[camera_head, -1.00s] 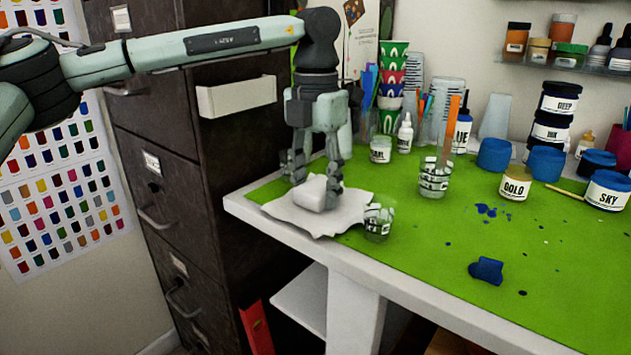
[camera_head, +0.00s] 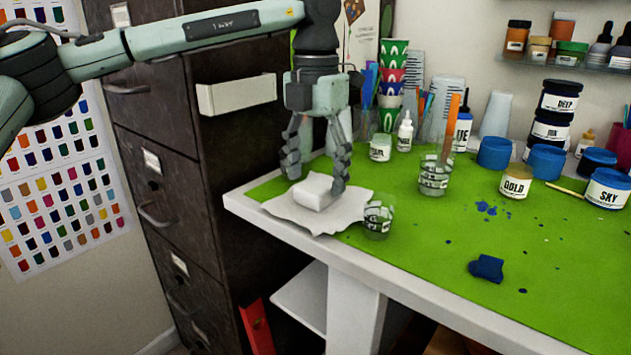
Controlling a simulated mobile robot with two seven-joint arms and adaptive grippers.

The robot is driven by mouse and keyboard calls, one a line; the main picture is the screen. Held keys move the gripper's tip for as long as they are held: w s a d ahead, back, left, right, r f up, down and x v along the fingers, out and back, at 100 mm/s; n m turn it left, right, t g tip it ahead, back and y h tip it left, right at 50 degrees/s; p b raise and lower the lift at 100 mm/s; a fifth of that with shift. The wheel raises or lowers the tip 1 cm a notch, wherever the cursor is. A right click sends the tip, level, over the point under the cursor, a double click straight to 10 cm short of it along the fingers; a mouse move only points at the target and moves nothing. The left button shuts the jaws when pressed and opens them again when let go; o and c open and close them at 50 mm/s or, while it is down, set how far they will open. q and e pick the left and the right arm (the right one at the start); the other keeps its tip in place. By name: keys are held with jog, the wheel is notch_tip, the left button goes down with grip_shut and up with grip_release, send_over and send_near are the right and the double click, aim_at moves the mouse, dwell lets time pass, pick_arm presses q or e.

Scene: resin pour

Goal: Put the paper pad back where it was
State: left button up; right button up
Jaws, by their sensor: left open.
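The paper pad (camera_head: 312,191) is a small white folded block. It lies on a crumpled white sheet (camera_head: 343,213) at the near left corner of the green-topped table. My left gripper (camera_head: 315,180) points down over the pad, its fingers spread wide. One finger is left of and behind the pad; the other is at its right side. Whether the right finger touches the pad, I cannot tell. My right gripper is not in view.
A clear cup (camera_head: 378,220) stands right by the sheet's edge, close to my left gripper. Another cup (camera_head: 434,178) holding sticks stands farther right. A dark blue lump (camera_head: 487,268) lies on the green mat (camera_head: 420,255). A dark cabinet (camera_head: 215,150) stands left of the table.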

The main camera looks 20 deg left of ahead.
aim_at(316, 185)
pick_arm(q)
notch_tip(316, 185, up, 10)
jog(key=shift+r, duration=0.15)
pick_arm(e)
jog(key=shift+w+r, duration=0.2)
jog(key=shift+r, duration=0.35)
